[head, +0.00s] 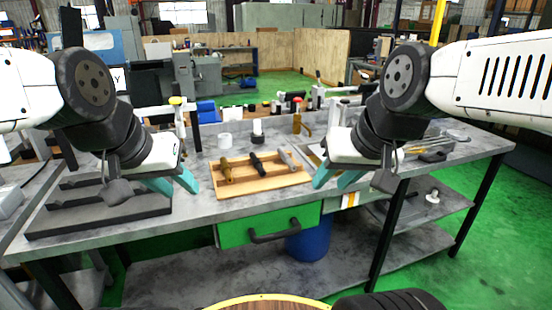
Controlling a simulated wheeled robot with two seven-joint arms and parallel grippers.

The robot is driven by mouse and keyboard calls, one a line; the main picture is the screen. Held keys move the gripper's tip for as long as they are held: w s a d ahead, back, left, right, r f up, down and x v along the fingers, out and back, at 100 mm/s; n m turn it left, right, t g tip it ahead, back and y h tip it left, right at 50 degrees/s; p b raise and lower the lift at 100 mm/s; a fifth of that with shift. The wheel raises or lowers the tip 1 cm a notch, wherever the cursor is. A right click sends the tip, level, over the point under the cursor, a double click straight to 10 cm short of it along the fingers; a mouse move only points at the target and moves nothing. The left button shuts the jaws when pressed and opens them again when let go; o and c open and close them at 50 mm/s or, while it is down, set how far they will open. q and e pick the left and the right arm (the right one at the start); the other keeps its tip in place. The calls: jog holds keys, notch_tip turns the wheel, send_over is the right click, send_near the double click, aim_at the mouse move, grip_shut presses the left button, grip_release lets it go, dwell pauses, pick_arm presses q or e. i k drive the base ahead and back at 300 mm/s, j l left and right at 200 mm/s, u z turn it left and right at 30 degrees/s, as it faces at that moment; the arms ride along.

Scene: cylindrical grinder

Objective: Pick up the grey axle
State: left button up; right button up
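The grey axle (288,159) lies at the right end of a wooden tray (268,184) on the workbench. A black axle (257,164) lies in the middle of the tray and a brass-coloured one (226,171) at its left. My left gripper (179,188) has teal fingers spread apart, left of the tray and empty. My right gripper (331,186) also has its teal fingers apart, just right of the tray in the picture and near the grey axle's side, with nothing between them. Neither gripper touches an axle.
A dark slotted rack (98,214) stands on the bench at left. White cylindrical parts (225,141) and upright tools stand behind the tray. A green drawer (270,226) with a dark handle is under the bench's front edge.

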aim_at(286, 159)
jog(key=u, duration=1.25)
jog(key=z, duration=1.5)
jog(key=i+l, duration=0.15)
jog(key=i, duration=0.25)
jog(key=i+l+u, duration=0.15)
jog(key=i, duration=0.25)
